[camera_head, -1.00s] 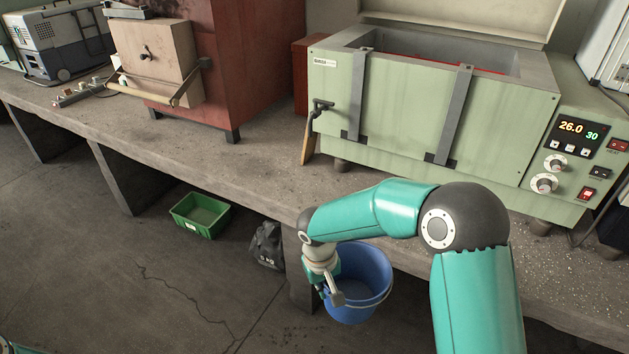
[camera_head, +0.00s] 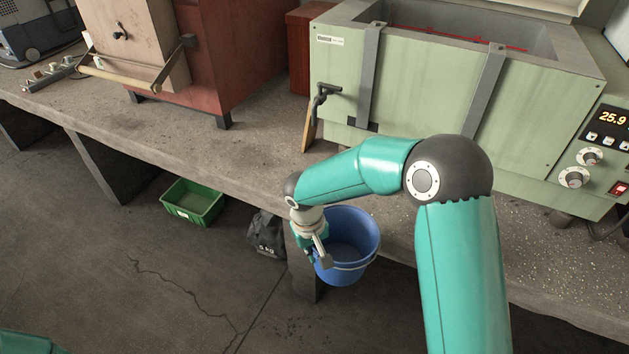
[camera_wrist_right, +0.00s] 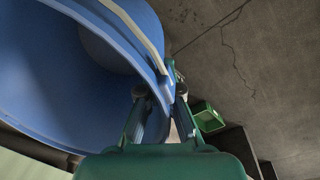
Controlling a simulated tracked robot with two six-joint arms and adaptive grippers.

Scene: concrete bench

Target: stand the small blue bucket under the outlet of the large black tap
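The blue bucket (camera_head: 362,240) hangs from my right gripper (camera_head: 319,256), roughly upright, with its pale handle lying across the near side. In the right wrist view my right gripper (camera_wrist_right: 160,108) has one finger on each side of the wall of the bucket (camera_wrist_right: 50,80), at its rim. The black tap (camera_head: 322,94) sticks out low on the left end of the pale green tank. In the picture the bucket is below the tap and a little to its right, in front of the bench edge. My left gripper is out of view.
The concrete bench (camera_head: 250,167) carries the green tank (camera_head: 430,95) and a red-brown furnace (camera_head: 245,60). A wooden piece (camera_head: 310,128) leans beside the tap. On the floor are a green crate (camera_head: 195,203) and a dark bag (camera_head: 266,236).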

